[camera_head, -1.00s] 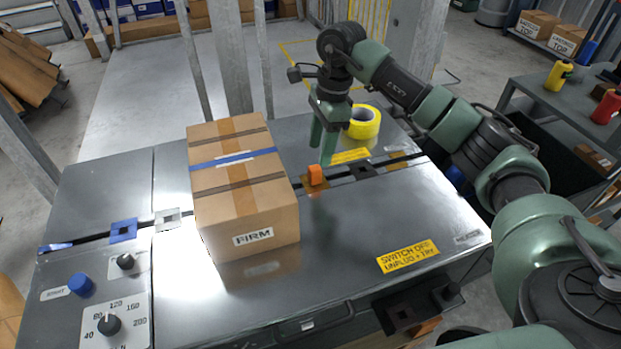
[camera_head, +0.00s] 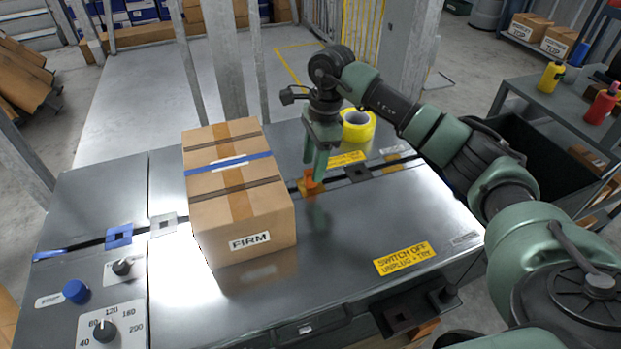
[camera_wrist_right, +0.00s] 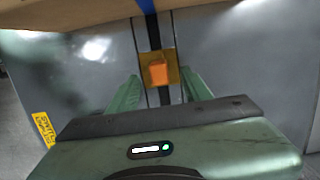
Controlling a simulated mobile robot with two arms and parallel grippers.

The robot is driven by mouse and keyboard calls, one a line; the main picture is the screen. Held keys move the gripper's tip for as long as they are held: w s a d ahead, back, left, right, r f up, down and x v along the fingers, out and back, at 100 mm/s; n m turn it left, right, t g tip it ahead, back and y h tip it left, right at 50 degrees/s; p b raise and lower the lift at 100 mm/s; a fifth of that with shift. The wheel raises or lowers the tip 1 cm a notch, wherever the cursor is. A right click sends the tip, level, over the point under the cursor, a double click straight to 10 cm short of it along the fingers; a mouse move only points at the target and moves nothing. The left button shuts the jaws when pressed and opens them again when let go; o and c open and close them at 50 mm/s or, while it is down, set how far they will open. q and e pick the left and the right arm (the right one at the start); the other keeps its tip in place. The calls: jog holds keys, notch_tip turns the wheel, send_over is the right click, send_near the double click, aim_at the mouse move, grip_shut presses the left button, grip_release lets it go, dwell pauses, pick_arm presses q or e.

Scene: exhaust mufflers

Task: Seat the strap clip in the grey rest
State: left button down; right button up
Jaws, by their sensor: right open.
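The orange strap clip (camera_head: 312,181) stands on an amber plate (camera_head: 302,190) over the dark slot, right of the carton. It also shows in the right wrist view (camera_wrist_right: 158,71). My right gripper (camera_head: 314,166) is open, pointing down just above the clip. In the right wrist view its two fingers (camera_wrist_right: 161,90) are spread left and right of the clip, with no contact visible. The grey rest (camera_head: 163,225) is a square with a dark centre, on the slot line left of the carton. My left gripper is not in view.
A strapped carton marked FIRM (camera_head: 238,215) stands over the slot between clip and grey rest. A blue square (camera_head: 119,237) lies further left. A black square (camera_head: 358,173) and yellow tape roll (camera_head: 358,126) are right of the gripper. The front right of the metal top is clear.

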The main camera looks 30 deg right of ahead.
aim_at(311, 171)
jog(key=f, duration=0.4)
jog(key=shift+a, duration=0.4)
grip_shut()
